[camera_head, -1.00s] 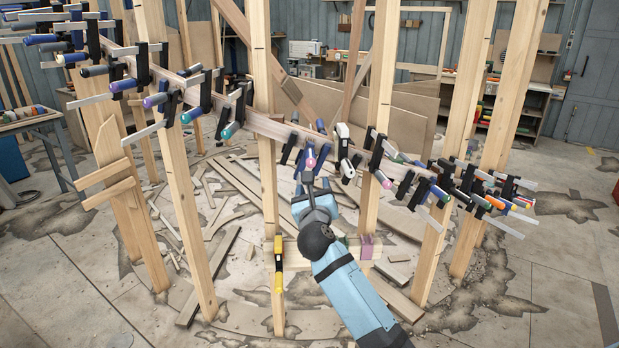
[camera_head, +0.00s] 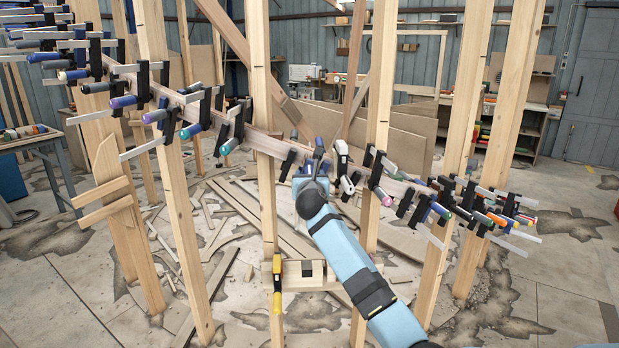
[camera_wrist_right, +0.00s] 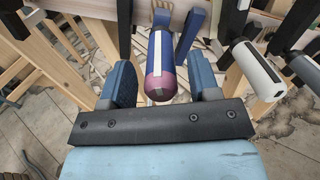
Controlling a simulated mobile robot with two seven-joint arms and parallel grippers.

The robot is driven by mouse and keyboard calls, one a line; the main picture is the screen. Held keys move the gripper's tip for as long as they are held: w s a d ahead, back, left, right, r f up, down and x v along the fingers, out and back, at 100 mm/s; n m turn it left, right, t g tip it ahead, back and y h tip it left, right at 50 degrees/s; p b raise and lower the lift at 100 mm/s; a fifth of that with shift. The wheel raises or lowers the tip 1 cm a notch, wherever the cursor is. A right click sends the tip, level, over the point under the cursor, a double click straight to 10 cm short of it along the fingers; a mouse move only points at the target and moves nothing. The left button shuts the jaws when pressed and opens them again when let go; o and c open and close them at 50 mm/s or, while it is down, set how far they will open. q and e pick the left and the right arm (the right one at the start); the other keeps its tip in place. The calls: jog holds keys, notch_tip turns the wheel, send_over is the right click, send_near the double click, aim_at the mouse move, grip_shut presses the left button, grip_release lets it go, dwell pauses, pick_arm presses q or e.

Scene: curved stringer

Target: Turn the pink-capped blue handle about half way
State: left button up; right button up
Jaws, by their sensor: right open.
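The blue handle (camera_wrist_right: 161,42) with its pink cap (camera_wrist_right: 159,80) and a white stripe points towards the camera in the right wrist view. My right gripper (camera_wrist_right: 162,85) is open, with one blue finger on each side of the capped end. Gaps show between the handle and both fingers. In the head view, my right gripper (camera_head: 310,183) is up at the curved wooden stringer, and my arm hides the pink cap there. My left gripper is not in view.
A white-handled clamp (camera_wrist_right: 258,70) stands close to the right of my right gripper; it shows in the head view too (camera_head: 342,160). More clamps line the curved stringer (camera_head: 270,143). Upright posts (camera_head: 265,190) stand on both sides. A yellow-handled tool (camera_head: 277,272) hangs below.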

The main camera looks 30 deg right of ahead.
jog(key=shift+w+d, duration=0.35)
jog(key=shift+w, duration=0.25)
